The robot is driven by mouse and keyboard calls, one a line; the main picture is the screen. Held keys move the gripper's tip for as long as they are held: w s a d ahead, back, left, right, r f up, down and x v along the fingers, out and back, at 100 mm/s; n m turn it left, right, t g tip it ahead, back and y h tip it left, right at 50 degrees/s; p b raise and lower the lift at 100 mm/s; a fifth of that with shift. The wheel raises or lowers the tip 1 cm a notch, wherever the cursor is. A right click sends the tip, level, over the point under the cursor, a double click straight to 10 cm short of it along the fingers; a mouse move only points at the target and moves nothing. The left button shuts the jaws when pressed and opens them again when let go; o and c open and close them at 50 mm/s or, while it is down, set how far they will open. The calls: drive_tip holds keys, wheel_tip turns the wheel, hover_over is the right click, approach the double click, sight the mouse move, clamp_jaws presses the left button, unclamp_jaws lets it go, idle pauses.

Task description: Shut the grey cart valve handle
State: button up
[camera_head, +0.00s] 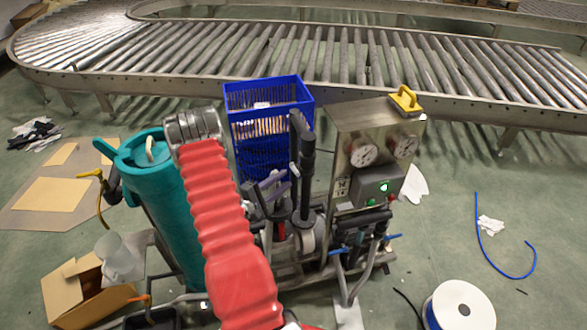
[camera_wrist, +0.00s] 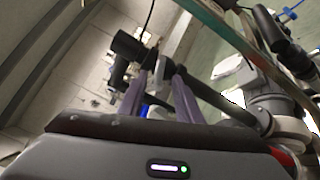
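My gripper (camera_head: 274,184) is near the middle of the head view, in front of the cart's upright black handles (camera_head: 303,165). Its two grey-purple fingers also show in the wrist view (camera_wrist: 163,72), apart with a gap between them. A dark rod with a black end (camera_wrist: 130,45) lies close beyond the fingertips; I cannot tell whether they touch it. I cannot single out the grey valve handle for sure among the dark pipes and levers. Blue levers (camera_head: 394,237) show lower right on the cart.
A blue crate (camera_head: 268,92) is behind, a teal cylinder (camera_head: 165,205) to the left. A roller conveyor (camera_head: 290,52) crosses the back.

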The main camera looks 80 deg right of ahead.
sight(295, 170)
drive_tip(key=x, duration=0.7)
drive_tip(key=shift+c, duration=0.6)
clamp_jaws()
